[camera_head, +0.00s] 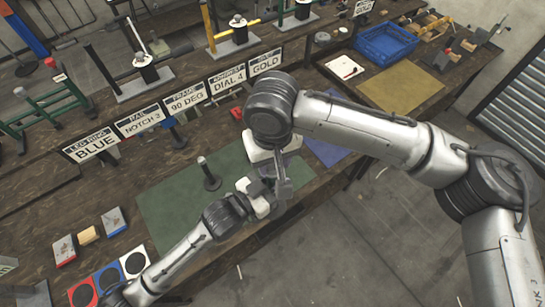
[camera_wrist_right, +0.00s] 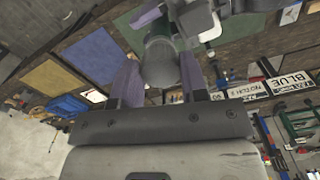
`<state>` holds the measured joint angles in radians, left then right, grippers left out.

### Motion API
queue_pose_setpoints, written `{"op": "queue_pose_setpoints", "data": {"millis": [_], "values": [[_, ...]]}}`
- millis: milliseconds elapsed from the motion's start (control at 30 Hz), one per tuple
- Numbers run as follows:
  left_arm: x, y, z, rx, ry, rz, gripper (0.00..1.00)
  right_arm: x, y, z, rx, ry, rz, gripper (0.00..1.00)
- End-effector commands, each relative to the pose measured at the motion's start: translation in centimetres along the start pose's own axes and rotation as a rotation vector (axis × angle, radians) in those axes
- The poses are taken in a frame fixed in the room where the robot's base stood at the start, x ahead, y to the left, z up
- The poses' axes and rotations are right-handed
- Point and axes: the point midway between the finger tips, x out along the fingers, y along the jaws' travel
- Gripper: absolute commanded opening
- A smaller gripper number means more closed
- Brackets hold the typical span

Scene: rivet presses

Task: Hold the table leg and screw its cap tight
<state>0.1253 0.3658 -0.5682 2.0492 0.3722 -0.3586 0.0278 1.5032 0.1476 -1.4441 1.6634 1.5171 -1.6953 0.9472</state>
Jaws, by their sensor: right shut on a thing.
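My right gripper (camera_head: 282,184) points down over the right edge of the green mat (camera_head: 185,212). In the right wrist view its fingers (camera_wrist_right: 160,48) are shut on a grey cylindrical piece (camera_wrist_right: 159,66). I cannot tell whether this piece is the table leg or its cap. In the head view the piece is mostly hidden by the grippers. My left gripper (camera_head: 264,190) is close beside the right one, low over the mat; its fingers are too small and covered to read. A dark upright post (camera_head: 208,176) with a round base and pale top stands on the mat.
Sign plates (camera_head: 186,99) and fixtures line the back of the bench. Coloured pads with discs (camera_head: 109,278) lie at the front left. A blue crate (camera_head: 385,43) and a tan mat (camera_head: 402,84) are at the right. The green mat's left part is clear.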

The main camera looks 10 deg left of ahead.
Motion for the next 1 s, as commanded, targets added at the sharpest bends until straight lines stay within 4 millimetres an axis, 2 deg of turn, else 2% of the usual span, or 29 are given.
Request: {"op": "queue_pose_setpoints", "data": {"millis": [633, 767, 1000], "values": [[0.01, 0.0, -0.09, 0.0, 0.002, 0.0, 0.0, 1.01, -0.02, 0.01, 0.025, -0.001, -0.001, 0.18], [0.01, 0.0, -0.08, 0.0, 0.002, 0.0, 0.0, 1.07, -0.13, 0.0, 0.204, -0.001, -0.003, 0.18], [0.0, 0.0, -0.08, 0.0, 0.002, 0.0, 0.0, 1.1, -0.25, -0.05, 0.698, -0.003, -0.005, 0.18]]}}
